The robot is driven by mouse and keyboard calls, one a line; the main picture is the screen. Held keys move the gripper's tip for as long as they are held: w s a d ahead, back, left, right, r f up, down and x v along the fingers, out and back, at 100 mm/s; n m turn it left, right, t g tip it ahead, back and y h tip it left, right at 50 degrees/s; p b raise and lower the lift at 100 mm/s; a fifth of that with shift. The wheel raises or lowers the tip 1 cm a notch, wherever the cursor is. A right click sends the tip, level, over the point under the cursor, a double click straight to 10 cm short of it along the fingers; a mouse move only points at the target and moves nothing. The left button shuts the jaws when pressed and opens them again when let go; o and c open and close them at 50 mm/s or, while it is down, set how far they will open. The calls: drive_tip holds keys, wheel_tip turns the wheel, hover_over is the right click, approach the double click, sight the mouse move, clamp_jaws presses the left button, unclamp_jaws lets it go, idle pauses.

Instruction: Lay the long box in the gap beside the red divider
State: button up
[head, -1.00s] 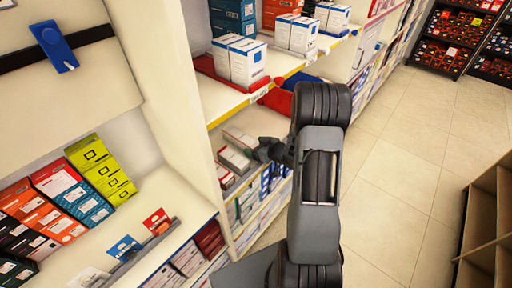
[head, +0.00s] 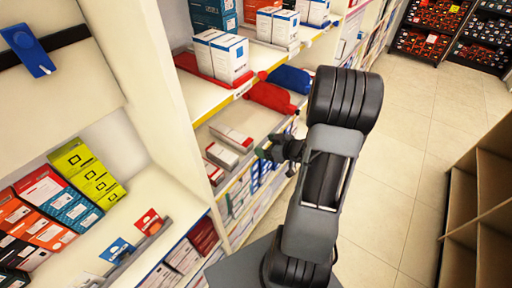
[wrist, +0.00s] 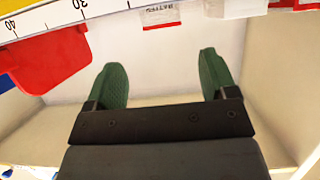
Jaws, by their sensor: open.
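My gripper (wrist: 165,88) has two green fingers spread apart, with nothing between them. In the head view my gripper (head: 268,152) is small and dark, just outside the lower shelf, right of the boxes there. A long pale box with red marks (head: 231,138) lies flat on that shelf, and a second pale box (head: 221,156) lies in front of it. I cannot tell for sure which is the long box. A red plate (wrist: 45,62), perhaps the divider, hangs by the ruled shelf edge at left in the wrist view. The gap is not clearly visible.
White-and-blue boxes (head: 222,57) stand on the upper shelf (head: 200,97). A shelf unit with colourful boxes (head: 85,170) is at left. Open floor (head: 405,165) lies right; brown shelving (head: 480,195) borders it.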

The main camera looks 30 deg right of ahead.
wheel_tip(320, 180, up, 8)
drive_tip(key=w+r+m+g+h, duration=0.1)
drive_tip(key=w+m+g+h, duration=0.15)
drive_tip(key=h, duration=0.55)
drive_tip(key=s+a+r+m+g+y, duration=0.1)
drive_tip(key=s+a+r+g, duration=0.1)
drive_tip(key=s+a, duration=0.5)
drive_tip(key=s+a+r+m+g+y, duration=0.1)
drive_tip(key=s+a+g, duration=0.3)
drive_tip(key=s+a, duration=0.4)
drive_tip(key=shift+a+r+y, duration=0.3)
drive_tip(key=shift+r+y, duration=0.05)
drive_tip(key=shift+y, duration=0.05)
drive_tip(key=shift+r+p, duration=0.5)
drive_tip(key=shift+r, duration=0.1)
